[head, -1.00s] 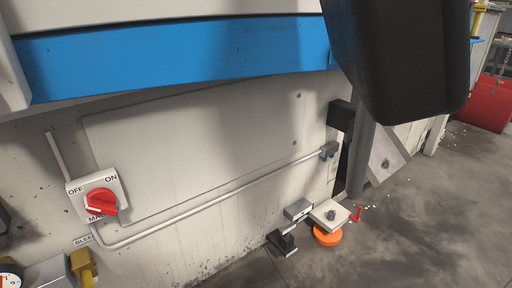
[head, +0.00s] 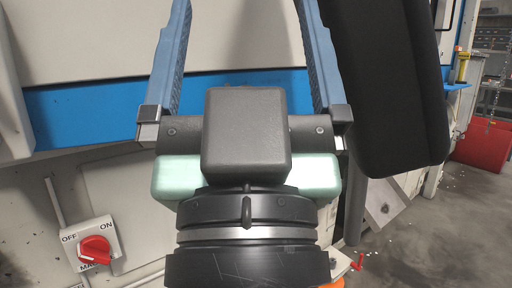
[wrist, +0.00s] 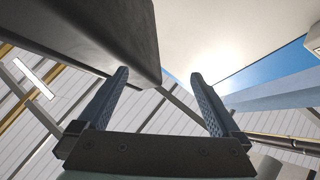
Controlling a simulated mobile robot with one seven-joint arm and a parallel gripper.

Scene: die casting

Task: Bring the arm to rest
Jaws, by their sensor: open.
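My gripper (head: 245,40) stands upright in the middle of the head view, in front of the machine's white and blue face. Its two blue ribbed fingers point up and are spread wide apart. Nothing shows between them. In the wrist view my gripper (wrist: 160,85) is also open and empty, with the ceiling and the machine's underside beyond the fingertips. The fingers hide part of the blue band (head: 80,108) in the head view.
A large black box-like part (head: 392,90) hangs just right of my gripper. A red rotary switch (head: 95,250) sits on the machine panel at lower left. A red bin (head: 482,148) stands far right. Grey floor (head: 455,225) is open at right.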

